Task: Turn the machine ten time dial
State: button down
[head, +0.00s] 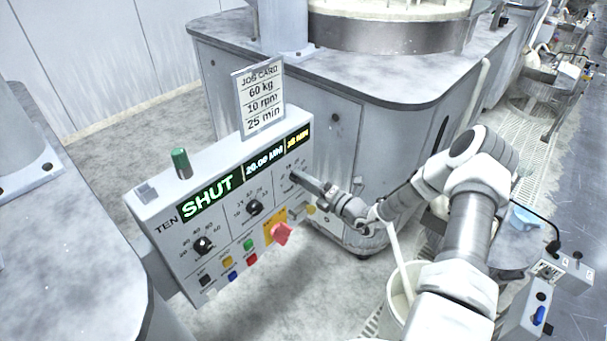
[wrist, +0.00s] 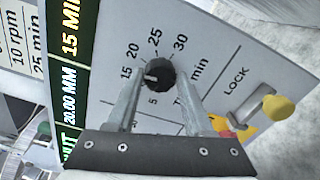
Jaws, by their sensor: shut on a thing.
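The machine ten control panel (head: 160,205) stands in the middle left of the head view. Its time dial (wrist: 160,72) is a round black knob with a scale in minutes, including 15, 20, 25 and 30. The knob's pale mark points toward 15, and the time display (wrist: 74,28) reads 15 MIN. My gripper (wrist: 157,80) is shut on the dial, one finger on each side. In the head view my gripper (head: 302,181) reaches the panel's right side from the right and mostly hides the dial.
A job card (head: 259,98) on the panel reads 60 kg, 10 rpm, 25 min. Other black dials (head: 254,208), a red knob (head: 281,233) and coloured buttons share the panel. A yellow-tipped lock lever (wrist: 278,107) is close to my right finger. A white bucket (head: 398,297) stands below my arm.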

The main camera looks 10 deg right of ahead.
jog(key=m+p, duration=0.3)
jog(key=m, duration=0.9)
jog(key=shift+m+p, duration=0.4)
dwell(0.3)
jog(key=shift+c, duration=1.5)
grip_release()
jog(key=v, duration=1.7)
jog(key=shift+s, duration=0.2)
